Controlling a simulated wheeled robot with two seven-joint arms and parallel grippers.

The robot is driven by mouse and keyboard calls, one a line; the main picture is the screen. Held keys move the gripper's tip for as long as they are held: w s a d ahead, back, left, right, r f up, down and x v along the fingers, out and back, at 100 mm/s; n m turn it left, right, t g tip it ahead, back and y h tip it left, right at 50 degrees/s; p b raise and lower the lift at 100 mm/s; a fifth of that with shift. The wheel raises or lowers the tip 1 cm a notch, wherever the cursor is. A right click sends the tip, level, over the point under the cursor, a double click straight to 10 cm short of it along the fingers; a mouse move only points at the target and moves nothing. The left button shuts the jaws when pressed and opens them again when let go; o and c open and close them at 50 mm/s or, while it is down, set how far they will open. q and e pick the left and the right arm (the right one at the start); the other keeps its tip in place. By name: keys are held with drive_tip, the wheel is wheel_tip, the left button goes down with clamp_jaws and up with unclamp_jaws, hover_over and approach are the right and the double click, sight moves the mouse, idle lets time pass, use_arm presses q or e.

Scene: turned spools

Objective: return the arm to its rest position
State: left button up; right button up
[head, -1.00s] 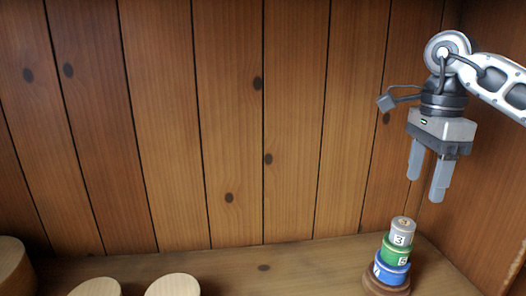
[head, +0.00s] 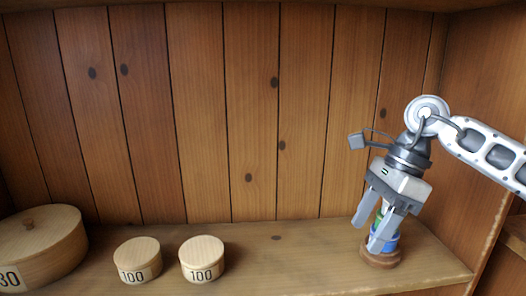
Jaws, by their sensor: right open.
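My right gripper (head: 367,235) is open and tilted, its fingers pointing down and to the left. It shows in front of a stack of turned spools on the right part of the shelf. The blue spool (head: 392,243) and a bit of the green spool (head: 379,216) show past the fingers, above a brown wooden base (head: 381,258). The top of the stack is hidden by the gripper. I cannot tell whether the fingers touch the stack or are only in front of it. My left gripper is not in view.
Two small round wooden boxes marked 100 (head: 138,260) (head: 202,259) stand left of centre on the shelf (head: 290,262). A larger lidded round box marked 30 (head: 40,247) is at the far left. The shelf between the small boxes and the stack is clear. Plank walls close the back and right.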

drive_tip(key=s+a+f+m+t+y+p, duration=0.15)
drive_tip(key=s+a+m+y, duration=0.25)
drive_tip(key=a+m+y, duration=0.5)
drive_tip(key=s+a+m+t+y+b, duration=0.1)
drive_tip(key=s+a+m+t+y, duration=0.2)
drive_tip(key=a+m+y, duration=0.55)
drive_tip(key=w+d+f+m+t+h+p, duration=0.1)
drive_tip(key=d+f+m+t+h, duration=0.2)
drive_tip(key=f+m+t+h, duration=0.65)
drive_tip(key=d+f+m+t+h, duration=0.3)
drive_tip(key=d+m+t, duration=0.1)
drive_tip(key=m, duration=1.1)
drive_tip(key=s+d+f+m+g+h, duration=0.3)
drive_tip(key=s+f+m, duration=0.1)
drive_tip(key=s+f, duration=0.2)
drive_tip(key=s+d+f+m+g+h, duration=0.2)
drive_tip(key=s+f+m, duration=0.3)
drive_tip(key=f, duration=0.3)
drive_tip(key=shift+s+d+f+g+h, duration=0.2)
drive_tip(key=shift+s+d+g+h, duration=0.25)
drive_tip(key=shift+d, duration=0.2)
